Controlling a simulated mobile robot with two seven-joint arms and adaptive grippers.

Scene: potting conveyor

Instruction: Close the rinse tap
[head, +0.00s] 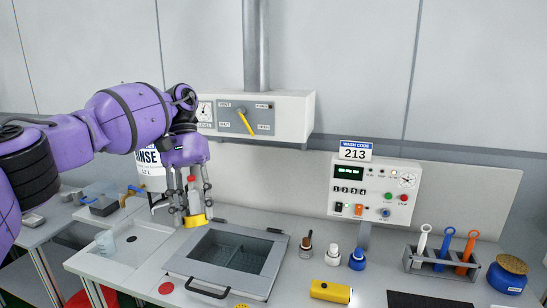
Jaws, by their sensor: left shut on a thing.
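I cannot tell whether this piece belongs to the tap. My right gripper is not in view.
A sink with a grey rim (178,264) lies in front of the gripper. A wall box with a yellow lever (244,122) hangs behind. A control panel (375,193), bottles, a yellow block (331,291) and a tool rack (440,262) stand right.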

